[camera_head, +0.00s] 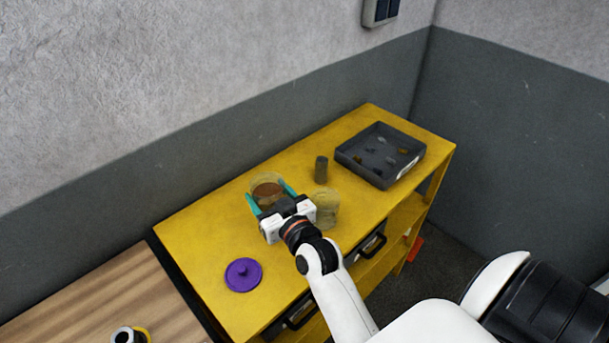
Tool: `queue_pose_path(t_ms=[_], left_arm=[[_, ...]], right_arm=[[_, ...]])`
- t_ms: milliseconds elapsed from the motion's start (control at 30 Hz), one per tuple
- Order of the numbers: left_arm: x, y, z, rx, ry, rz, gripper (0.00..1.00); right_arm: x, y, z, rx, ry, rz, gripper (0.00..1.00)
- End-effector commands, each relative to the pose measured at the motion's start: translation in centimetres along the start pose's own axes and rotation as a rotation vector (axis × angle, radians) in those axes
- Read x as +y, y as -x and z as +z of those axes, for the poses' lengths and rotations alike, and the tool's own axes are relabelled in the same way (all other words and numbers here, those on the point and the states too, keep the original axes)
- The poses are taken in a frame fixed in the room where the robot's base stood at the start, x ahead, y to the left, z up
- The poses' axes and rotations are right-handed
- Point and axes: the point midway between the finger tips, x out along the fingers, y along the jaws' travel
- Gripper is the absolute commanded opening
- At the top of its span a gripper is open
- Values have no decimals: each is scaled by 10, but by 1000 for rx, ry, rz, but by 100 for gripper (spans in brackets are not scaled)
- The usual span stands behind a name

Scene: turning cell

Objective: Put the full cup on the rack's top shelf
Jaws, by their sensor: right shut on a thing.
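The full cup (266,190) is clear and yellowish with brown contents. It is at the yellow rack's top shelf (205,235), left of the middle. My right gripper (270,197) is shut on this cup, with a teal finger on each side of it. The gripper body hides the cup's near lower side, so I cannot tell whether its base touches the shelf. A second clear yellowish cup (327,207) stands just right of the gripper, and no brown contents show in it.
A dark cylinder (321,169) stands behind the second cup. A grey tray (350,166) with several small pieces lies at the shelf's right end. A purple lid-like disc (243,274) lies at the front left. A wooden table (95,300) adjoins at left. Walls rise behind.

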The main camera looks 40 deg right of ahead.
Motion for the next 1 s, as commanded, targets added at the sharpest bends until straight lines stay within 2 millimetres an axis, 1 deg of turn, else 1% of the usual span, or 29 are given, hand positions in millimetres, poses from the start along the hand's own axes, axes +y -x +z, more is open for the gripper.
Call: queue_pose_path(t_ms=[100,200,367,600,700,1000], left_arm=[[0,2,-2,4,0,0,0],[0,3,-1,3,0,0,0],[0,4,-1,2,0,0,0],[0,6,0,1,0,0,0],[0,6,0,1,0,0,0],[0,4,0,1,-1,-1,0]], right_arm=[[0,0,-23,8,1,1,45],[0,-1,-40,7,2,2,45],[0,-2,-55,3,1,1,45],[0,-4,-89,5,2,2,45],[0,-4,-96,3,2,0,45],[0,-4,-98,2,1,0,45]])
